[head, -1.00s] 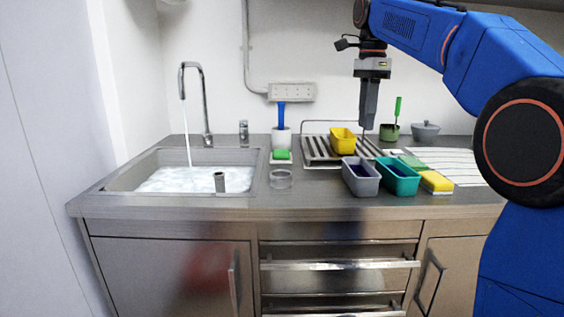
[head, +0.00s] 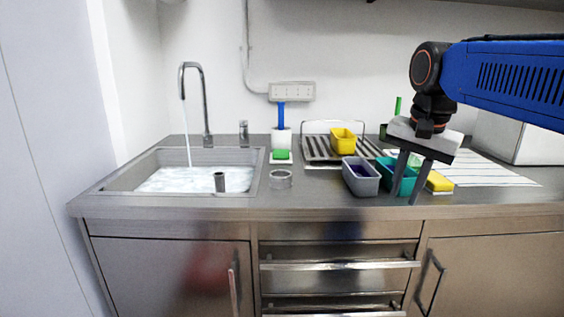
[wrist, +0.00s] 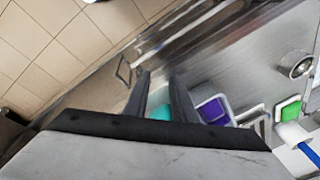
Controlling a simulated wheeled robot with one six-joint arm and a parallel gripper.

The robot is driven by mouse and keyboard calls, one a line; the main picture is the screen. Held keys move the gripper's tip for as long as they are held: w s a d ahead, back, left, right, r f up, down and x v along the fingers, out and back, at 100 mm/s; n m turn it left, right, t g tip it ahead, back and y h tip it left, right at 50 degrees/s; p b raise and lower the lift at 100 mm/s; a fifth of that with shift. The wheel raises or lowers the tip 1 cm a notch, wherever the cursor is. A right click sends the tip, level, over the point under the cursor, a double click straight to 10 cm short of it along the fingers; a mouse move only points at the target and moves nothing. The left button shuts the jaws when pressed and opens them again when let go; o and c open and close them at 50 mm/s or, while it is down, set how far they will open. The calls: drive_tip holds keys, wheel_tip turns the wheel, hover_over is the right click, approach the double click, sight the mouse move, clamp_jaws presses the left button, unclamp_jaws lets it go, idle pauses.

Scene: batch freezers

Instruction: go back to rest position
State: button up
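My gripper (head: 404,200) hangs in front of the teal container at the right of the counter in the head view. Its two fingers stand apart with nothing between them. It also shows in the wrist view (wrist: 160,78), with the fingers apart over the counter's front edge. My blue arm reaches in from the right. The fingers partly hide the teal container (head: 383,171).
A grey container (head: 361,190) and a yellow sponge (head: 440,182) stand beside the teal container. A yellow container (head: 343,138) sits on the drying rack (head: 316,150). The sink (head: 130,185) holds water under a running tap (head: 204,100).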

drive_tip(key=s+d+f+n+t, duration=0.1)
drive_tip(key=s+f+n, duration=0.3)
drive_tip(key=s+f, duration=0.4)
drive_tip(key=s+d+f+n+t, duration=0.1)
drive_tip(key=s+f+n, duration=0.3)
drive_tip(key=s+f, duration=0.5)
wheel_tip(320, 180, down, 5)
drive_tip(key=shift+d+r, duration=0.15)
drive_tip(key=shift+d, duration=0.05)
drive_tip(key=shift+c, duration=0.7)
